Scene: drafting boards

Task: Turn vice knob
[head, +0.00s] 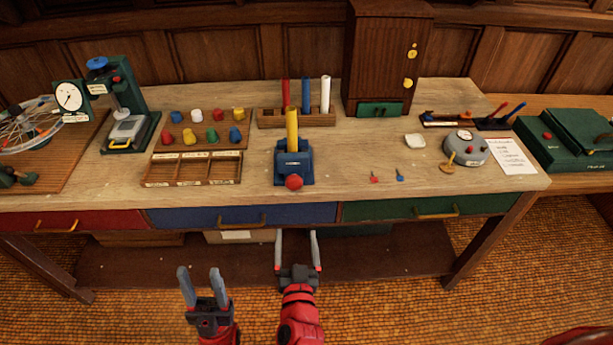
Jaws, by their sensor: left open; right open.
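A blue vice (293,165) stands near the front edge of the wooden workbench, with a yellow rod (292,128) upright in its top. Its red knob (293,182) faces me at the front, near the bench edge. My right gripper (297,240) is open and empty, in front of the blue drawer and below the knob in the picture, apart from it. My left gripper (200,280) is open and empty, lower and further left, away from the bench top.
A divided wooden tray (192,184) and a board of coloured knobs (176,117) lie left of the vice. A rack (272,118) with coloured rods stands behind it. Small red and blue pieces and a grey round device (466,148) are to the right. Drawer handles stick out along the front.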

